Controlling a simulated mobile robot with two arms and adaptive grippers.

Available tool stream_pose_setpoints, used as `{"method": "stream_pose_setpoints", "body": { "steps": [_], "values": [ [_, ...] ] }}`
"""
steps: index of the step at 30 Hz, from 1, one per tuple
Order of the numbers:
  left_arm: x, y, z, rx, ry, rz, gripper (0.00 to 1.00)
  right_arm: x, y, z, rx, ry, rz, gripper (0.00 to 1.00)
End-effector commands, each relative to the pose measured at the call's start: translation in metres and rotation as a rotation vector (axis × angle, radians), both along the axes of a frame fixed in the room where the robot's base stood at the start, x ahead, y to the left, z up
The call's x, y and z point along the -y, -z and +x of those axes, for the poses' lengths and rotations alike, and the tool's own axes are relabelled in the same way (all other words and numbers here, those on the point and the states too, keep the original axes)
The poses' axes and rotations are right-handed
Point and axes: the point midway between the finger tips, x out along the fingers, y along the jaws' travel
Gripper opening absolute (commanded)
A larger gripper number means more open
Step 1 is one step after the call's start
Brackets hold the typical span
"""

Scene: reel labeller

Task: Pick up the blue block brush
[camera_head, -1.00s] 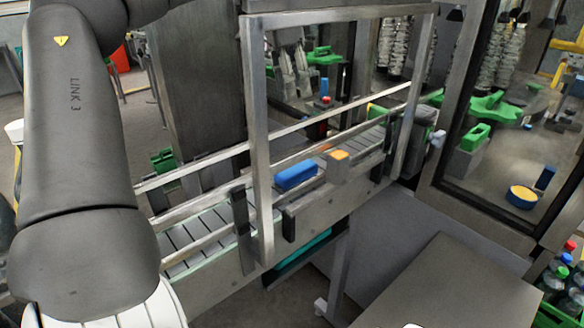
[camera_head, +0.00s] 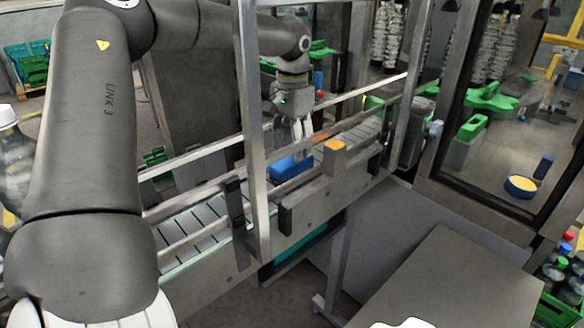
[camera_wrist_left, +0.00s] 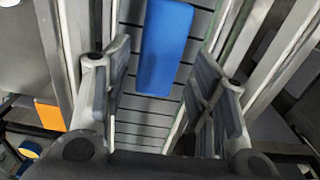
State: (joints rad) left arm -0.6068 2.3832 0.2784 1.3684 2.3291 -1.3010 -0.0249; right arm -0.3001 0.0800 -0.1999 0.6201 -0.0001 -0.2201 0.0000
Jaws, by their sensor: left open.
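The blue block brush (camera_head: 290,167) lies on the slatted conveyor (camera_head: 196,228), behind the near guide rail. My left gripper (camera_head: 298,138) hangs just above the brush in the head view, fingers pointing down. In the left wrist view the brush (camera_wrist_left: 166,48) lies lengthwise between the lines of the two open fingers (camera_wrist_left: 165,100), its near end just beyond the pads. The gripper is open and empty. My right gripper is not in view.
Metal guide rails (camera_head: 200,162) run along both sides of the conveyor, and an upright frame post (camera_head: 250,120) stands in front. A grey box with an orange top (camera_head: 335,145) sits on the near rail. A grey table (camera_head: 455,285) stands at lower right.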

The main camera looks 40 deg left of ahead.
Motion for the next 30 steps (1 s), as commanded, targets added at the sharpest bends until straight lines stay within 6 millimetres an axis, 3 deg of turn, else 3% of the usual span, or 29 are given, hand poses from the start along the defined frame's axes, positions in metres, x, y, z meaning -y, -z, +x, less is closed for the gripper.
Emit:
{"method": "stream_pose_setpoints", "body": {
  "steps": [9,18,27,30],
  "values": [
    [0.000,0.044,-0.001,-0.005,0.001,0.000,0.52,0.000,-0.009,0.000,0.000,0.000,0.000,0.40],
    [0.000,0.049,-0.001,-0.001,0.001,0.000,0.52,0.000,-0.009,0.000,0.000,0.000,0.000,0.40],
    [0.000,0.049,-0.001,-0.001,0.001,0.000,0.13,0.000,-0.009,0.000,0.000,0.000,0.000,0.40],
    [0.000,0.048,0.000,0.000,0.001,0.000,0.13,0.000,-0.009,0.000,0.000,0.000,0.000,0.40]
  ]
}}
